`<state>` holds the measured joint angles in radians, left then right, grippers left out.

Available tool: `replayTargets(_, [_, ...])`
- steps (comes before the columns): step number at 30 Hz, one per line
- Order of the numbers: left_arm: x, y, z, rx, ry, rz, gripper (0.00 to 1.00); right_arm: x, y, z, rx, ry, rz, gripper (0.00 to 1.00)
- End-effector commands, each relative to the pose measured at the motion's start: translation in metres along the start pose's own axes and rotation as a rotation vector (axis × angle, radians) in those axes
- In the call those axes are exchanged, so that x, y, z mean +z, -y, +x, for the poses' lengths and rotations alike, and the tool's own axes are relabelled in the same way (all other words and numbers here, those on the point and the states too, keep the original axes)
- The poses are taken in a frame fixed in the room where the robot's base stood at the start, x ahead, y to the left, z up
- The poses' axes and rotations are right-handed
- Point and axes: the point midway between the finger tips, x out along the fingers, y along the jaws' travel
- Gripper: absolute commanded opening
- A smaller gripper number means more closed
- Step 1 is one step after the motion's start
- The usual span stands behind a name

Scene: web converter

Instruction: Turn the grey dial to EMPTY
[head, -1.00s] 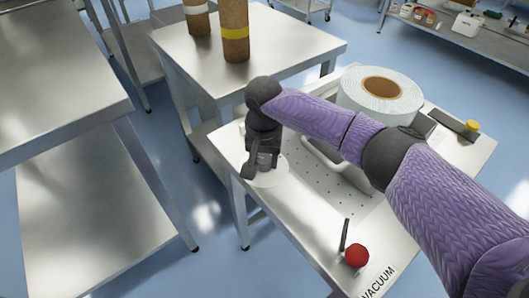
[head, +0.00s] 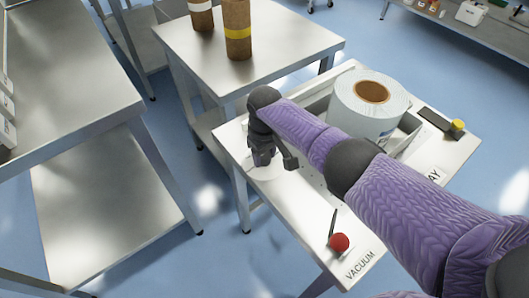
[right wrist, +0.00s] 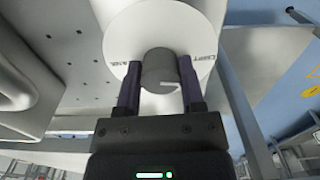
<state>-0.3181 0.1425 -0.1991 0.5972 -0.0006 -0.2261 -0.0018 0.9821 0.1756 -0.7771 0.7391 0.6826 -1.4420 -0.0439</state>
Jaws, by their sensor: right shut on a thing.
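The grey dial (right wrist: 159,70) is a short round knob on a white disc (right wrist: 165,24) with printed lettering. EMPTY is readable on the disc's right side in the right wrist view; the lettering at the left is hard to read. A pale pointer mark on the knob points right. My right gripper (right wrist: 159,76) is shut on the dial, one finger on each side. In the head view the right gripper (head: 263,158) points down over the white disc (head: 268,175) at the table's left corner and hides most of the dial. My left gripper is out of view.
A big white roll (head: 370,108) stands on the same table behind my right arm. A red knob (head: 339,242) with a lever sits near the VACUUM label, and a yellow button (head: 457,125) at the far right. Another table (head: 290,40) holds brown rolls.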

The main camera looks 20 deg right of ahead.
Motion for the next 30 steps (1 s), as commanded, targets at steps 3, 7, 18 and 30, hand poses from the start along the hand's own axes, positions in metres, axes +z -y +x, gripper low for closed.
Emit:
replayTargets(3, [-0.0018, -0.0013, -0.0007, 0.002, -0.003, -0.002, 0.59, -0.0007, 0.0003, -0.0007, -0.001, -0.003, -0.062, 0.0])
replayTargets(7, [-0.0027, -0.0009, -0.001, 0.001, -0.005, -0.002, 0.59, -0.0008, -0.0001, -0.0007, -0.001, -0.003, -0.113, 0.0])
replayTargets(18, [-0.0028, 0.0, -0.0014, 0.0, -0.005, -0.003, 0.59, -0.001, -0.0003, -0.0009, 0.0, -0.004, -0.172, 0.0])
replayTargets(30, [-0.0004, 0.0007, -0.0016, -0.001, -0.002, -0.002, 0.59, -0.0011, -0.0004, -0.0011, 0.0, -0.004, -0.172, 0.67])
